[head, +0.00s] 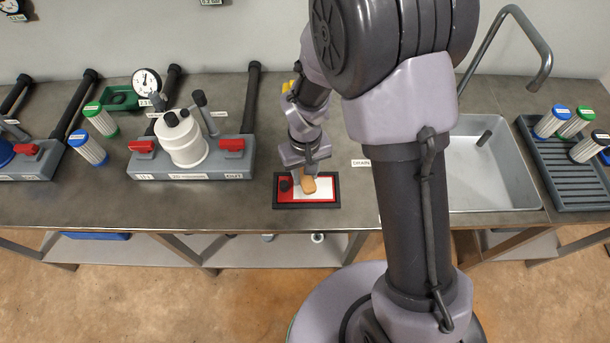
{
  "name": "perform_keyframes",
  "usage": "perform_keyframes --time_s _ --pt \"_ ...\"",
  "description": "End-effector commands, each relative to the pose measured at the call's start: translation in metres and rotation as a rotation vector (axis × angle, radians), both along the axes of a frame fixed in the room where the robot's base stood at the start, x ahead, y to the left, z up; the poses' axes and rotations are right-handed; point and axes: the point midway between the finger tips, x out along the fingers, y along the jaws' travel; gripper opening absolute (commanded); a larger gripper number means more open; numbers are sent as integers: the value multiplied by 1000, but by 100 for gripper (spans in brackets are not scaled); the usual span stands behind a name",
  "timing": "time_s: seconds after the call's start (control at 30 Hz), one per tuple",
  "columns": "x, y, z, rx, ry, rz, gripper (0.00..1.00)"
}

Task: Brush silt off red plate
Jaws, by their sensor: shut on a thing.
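My gripper (306,168) points down over the plate and is shut on the brush (309,187), a small tan, wood-coloured piece. The brush is low over the pale area; I cannot tell whether it touches. The jaws partly hide the brush and the plate's back edge. I cannot make out silt from the plate's own surface at this size.
Left of the plate stands a grey manifold base (190,173) with a white housing (182,140) and red valve handles. A steel sink (490,180) and a dark rack (572,180) with cartridges are to the right. Bare bench lies between manifold and plate.

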Motion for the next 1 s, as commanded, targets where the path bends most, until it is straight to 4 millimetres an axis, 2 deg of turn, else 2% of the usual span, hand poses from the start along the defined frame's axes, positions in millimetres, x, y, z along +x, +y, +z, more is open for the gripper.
perform_keyframes --time_s 0.03,0.5,1.0 --pt "1 0 8 0 -1 0 0" --pt "7 1 49 0 -1 -4 0" --pt "7 1 51 0 -1 -4 0"
